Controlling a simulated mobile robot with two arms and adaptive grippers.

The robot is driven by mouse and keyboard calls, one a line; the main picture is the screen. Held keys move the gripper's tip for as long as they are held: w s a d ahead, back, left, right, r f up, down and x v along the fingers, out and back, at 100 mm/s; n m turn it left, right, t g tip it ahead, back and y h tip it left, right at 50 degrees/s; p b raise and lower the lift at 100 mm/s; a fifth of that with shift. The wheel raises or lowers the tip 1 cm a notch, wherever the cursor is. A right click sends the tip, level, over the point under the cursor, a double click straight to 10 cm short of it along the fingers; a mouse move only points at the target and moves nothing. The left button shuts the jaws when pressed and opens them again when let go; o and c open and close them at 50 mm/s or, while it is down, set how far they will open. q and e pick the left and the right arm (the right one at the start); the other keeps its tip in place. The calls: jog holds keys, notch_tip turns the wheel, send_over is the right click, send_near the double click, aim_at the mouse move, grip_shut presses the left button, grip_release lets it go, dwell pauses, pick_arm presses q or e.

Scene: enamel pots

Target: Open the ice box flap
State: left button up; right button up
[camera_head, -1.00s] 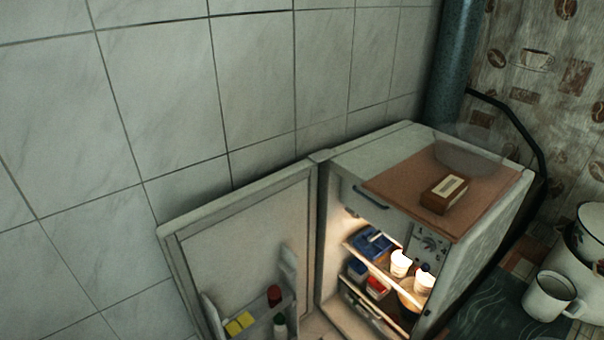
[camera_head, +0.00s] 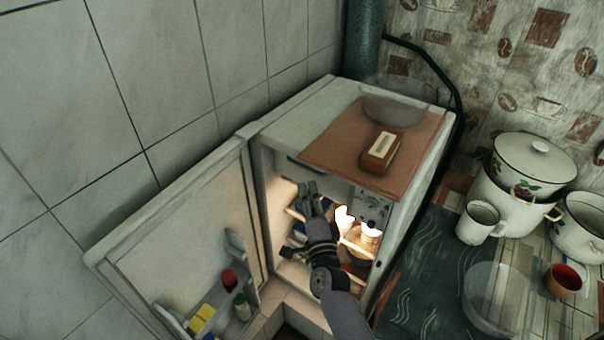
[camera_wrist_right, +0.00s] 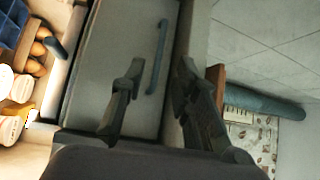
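The ice box flap (camera_head: 336,184) is a pale panel at the top of the open fridge (camera_head: 290,112), and it looks closed. In the right wrist view the flap (camera_wrist_right: 108,42) fills the middle, with a thin blue-grey bar handle (camera_wrist_right: 158,58) on it. My right gripper (camera_head: 311,188) is in front of the flap and hides part of it. In the right wrist view its two fingers (camera_wrist_right: 160,75) are apart, with the handle showing between them. I cannot tell whether they touch it. My left gripper is not in view.
The fridge door (camera_head: 185,235) stands wide open on the left, with bottles on its shelf. Lit shelves with jars lie below the flap. A brown box (camera_head: 379,153) sits on the fridge top. Enamel pots (camera_head: 525,195) and a white mug (camera_head: 478,222) stand at the right.

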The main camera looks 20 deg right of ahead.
aim_at(303, 172)
jog(key=w, duration=0.2)
jog(key=w+b, duration=0.1)
jog(key=w, duration=0.2)
jog(key=w+d+r+b, duration=0.1)
jog(key=w, duration=0.2)
jog(key=shift+c, duration=0.5)
grip_shut()
